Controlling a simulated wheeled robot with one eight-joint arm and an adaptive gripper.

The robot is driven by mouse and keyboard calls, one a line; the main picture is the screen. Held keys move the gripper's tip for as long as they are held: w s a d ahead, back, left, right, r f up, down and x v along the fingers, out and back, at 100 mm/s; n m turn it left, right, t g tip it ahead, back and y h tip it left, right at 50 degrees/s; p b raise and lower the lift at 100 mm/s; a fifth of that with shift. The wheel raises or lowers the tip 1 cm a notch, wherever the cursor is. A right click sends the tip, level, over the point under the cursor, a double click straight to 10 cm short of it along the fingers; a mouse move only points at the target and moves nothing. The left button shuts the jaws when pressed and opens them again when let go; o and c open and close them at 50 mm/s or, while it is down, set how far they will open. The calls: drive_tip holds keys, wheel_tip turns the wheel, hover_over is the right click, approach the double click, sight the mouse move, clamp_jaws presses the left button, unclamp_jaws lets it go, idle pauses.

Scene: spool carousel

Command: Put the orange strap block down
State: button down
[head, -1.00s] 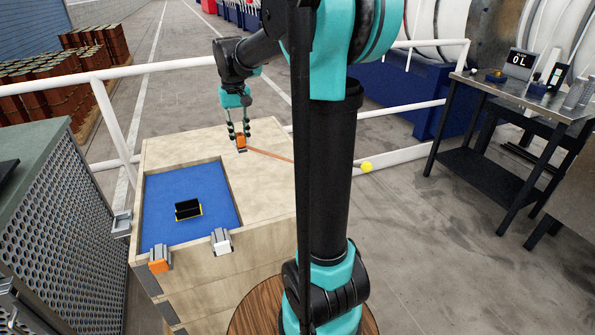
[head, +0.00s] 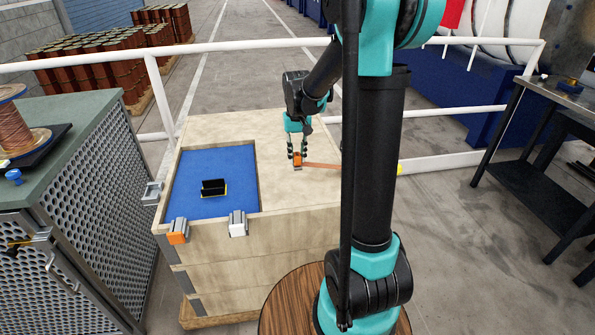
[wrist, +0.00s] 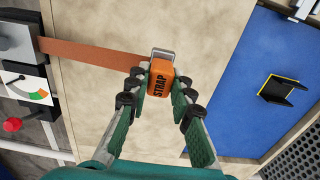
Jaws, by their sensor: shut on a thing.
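My gripper (head: 297,154) is shut on the orange strap block (head: 298,160), over the bare wooden top of the crate (head: 215,127). In the wrist view the block (wrist: 160,82) sits between the fingertips, with dark "STRAP" lettering and a metal buckle at its far end. A flat orange-brown strap (wrist: 90,50) runs from the buckle end to the left there. I cannot tell whether the block touches the wood. A black holder with yellow edging (head: 213,188) stands on the blue recessed area (head: 200,208) of the crate top, apart from the gripper.
An orange-ended clamp (head: 178,231) and a white-ended clamp (head: 237,223) sit on the crate's near edge. A green-topped cabinet (head: 75,130) with a copper spool (head: 14,125) stands left. A white railing (head: 240,48) runs behind. A steel workbench (head: 560,95) stands right.

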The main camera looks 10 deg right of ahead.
sight(298, 155)
drive_tip(key=shift+f, duration=3.4)
drive_tip(key=c, duration=1.3)
unclamp_jaws()
drive_tip(key=shift+f, duration=0.15)
drive_tip(key=shift+c, duration=0.2)
wheel_tip(298, 155, up, 12)
drive_tip(key=shift+r, duration=0.1)
drive_tip(key=shift+s, duration=0.35)
drive_tip(key=s+d+f+t, duration=0.2)
drive_tip(key=s+f, duration=0.3)
drive_tip(key=s, duration=0.5)
drive_tip(key=s+d+f+t, duration=0.2)
drive_tip(key=s+f, duration=0.3)
drive_tip(key=s, duration=0.6)
drive_tip(key=shift+s+f, duration=0.25)
